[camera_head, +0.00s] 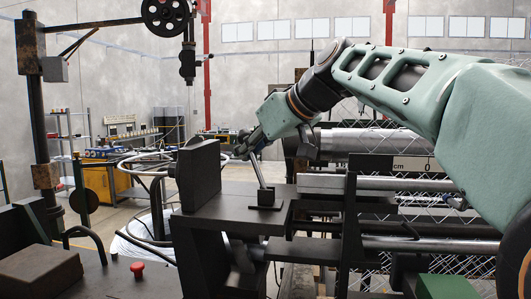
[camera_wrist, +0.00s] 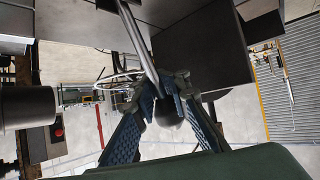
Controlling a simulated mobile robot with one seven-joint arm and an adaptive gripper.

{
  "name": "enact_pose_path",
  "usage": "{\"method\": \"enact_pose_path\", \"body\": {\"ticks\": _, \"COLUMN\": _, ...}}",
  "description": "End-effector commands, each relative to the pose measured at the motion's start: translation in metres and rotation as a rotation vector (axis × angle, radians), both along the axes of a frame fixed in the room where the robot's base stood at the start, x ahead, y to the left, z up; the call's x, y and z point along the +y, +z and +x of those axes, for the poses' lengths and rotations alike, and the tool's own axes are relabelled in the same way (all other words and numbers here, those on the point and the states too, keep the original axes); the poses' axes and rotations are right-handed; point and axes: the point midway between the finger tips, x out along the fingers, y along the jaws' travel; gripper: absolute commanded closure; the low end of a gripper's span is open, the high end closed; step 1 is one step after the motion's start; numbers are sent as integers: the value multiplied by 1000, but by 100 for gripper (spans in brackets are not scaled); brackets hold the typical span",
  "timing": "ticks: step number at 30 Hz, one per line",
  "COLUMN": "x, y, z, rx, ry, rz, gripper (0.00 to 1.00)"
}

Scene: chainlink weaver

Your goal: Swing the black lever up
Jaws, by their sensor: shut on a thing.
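The lever (camera_head: 260,174) is a thin grey metal rod rising from a small dark base block (camera_head: 265,199) on a dark machine table. It leans up and to the left in the head view, and its upper end is hidden at my gripper (camera_head: 246,147). In the wrist view the lever (camera_wrist: 138,40) runs down from the top between the two blue ridged fingers of my gripper (camera_wrist: 165,90). My gripper is shut on the lever near this knob.
A dark upright plate (camera_head: 198,175) stands on the table just left of the lever. Metal bars (camera_head: 380,184) and a roller (camera_head: 370,140) lie to the right, under my arm. A red button (camera_head: 137,267) is at the lower left.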

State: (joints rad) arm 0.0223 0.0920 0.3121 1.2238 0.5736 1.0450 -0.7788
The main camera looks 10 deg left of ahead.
Motion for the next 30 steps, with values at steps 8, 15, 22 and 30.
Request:
{"method": "enact_pose_path", "body": {"ticks": 8, "x": 8, "y": 8, "z": -5, "rx": -7, "ry": 13, "rz": 16, "gripper": 100}}
{"method": "enact_pose_path", "body": {"ticks": 15, "x": 7, "y": 8, "z": -5, "rx": -7, "ry": 11, "rz": 14, "gripper": 77}}
{"method": "enact_pose_path", "body": {"ticks": 22, "x": 4, "y": 5, "z": -3, "rx": -3, "ry": 5, "rz": 10, "gripper": 67}}
{"method": "enact_pose_path", "body": {"ticks": 30, "x": 2, "y": 3, "z": -1, "rx": -1, "ry": 2, "rz": 8, "gripper": 67}}
